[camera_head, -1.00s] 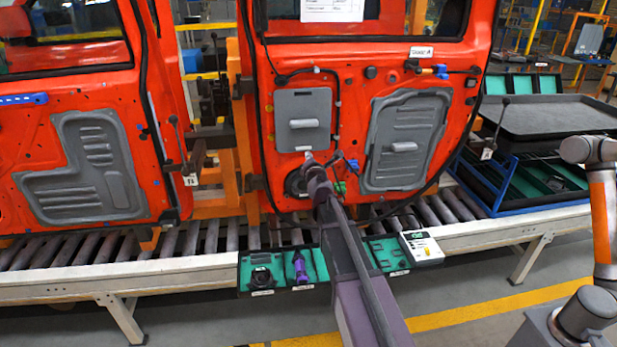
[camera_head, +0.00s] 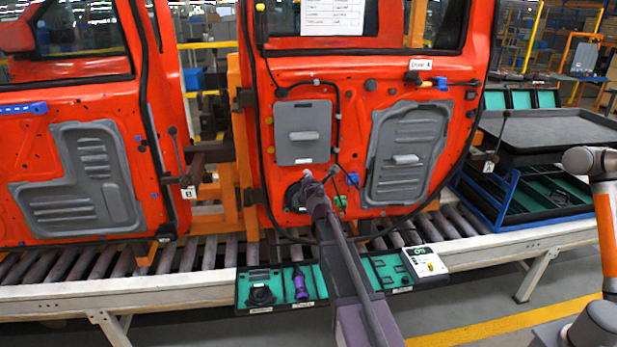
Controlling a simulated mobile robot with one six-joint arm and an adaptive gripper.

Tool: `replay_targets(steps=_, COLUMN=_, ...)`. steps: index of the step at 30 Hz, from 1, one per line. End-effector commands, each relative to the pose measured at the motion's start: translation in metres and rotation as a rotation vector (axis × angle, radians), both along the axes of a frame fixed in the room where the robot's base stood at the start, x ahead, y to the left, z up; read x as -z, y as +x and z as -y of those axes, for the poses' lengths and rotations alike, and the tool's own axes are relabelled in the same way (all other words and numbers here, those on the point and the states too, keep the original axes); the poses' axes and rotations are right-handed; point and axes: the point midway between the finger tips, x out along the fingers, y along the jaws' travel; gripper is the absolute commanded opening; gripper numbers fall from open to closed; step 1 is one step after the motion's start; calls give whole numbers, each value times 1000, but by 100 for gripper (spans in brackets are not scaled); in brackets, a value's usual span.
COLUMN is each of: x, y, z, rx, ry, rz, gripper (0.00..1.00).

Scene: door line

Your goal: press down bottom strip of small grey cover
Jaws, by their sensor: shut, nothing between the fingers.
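The small grey cover (camera_head: 303,132) is a rectangular panel with a raised handle, on the orange-red door marked Door A (camera_head: 348,78). It lies flat against the door as far as I can see. Its bottom strip (camera_head: 303,160) carries a small white label. My gripper (camera_head: 307,175) is just below the cover's bottom edge, in front of the door's round black opening. It is shut and empty. Whether its tip touches the door or the cover's lower edge, I cannot tell. My arm hides part of the door's lower edge.
A larger ribbed grey cover (camera_head: 408,152) is to the right on the same door. Cables and a blue connector (camera_head: 352,179) hang close to my gripper's right. A green-lined tool tray (camera_head: 277,287) and a white meter (camera_head: 425,262) sit at the roller conveyor's front (camera_head: 180,259).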

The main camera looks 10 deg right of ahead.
Motion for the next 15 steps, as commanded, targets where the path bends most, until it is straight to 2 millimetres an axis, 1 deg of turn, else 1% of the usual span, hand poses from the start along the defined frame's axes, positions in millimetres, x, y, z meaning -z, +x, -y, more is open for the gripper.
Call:
replay_targets(steps=1, x=0, y=7, z=0, rx=0, ry=0, rz=0, gripper=0)
replay_targets(steps=4, x=0, y=20, z=0, rx=-1, ry=0, rz=-1, gripper=0)
replay_targets(steps=8, x=0, y=27, z=0, rx=-1, ry=0, rz=-1, gripper=0)
replay_targets(steps=15, x=0, y=48, z=0, rx=-1, ry=-1, rz=-1, gripper=0)
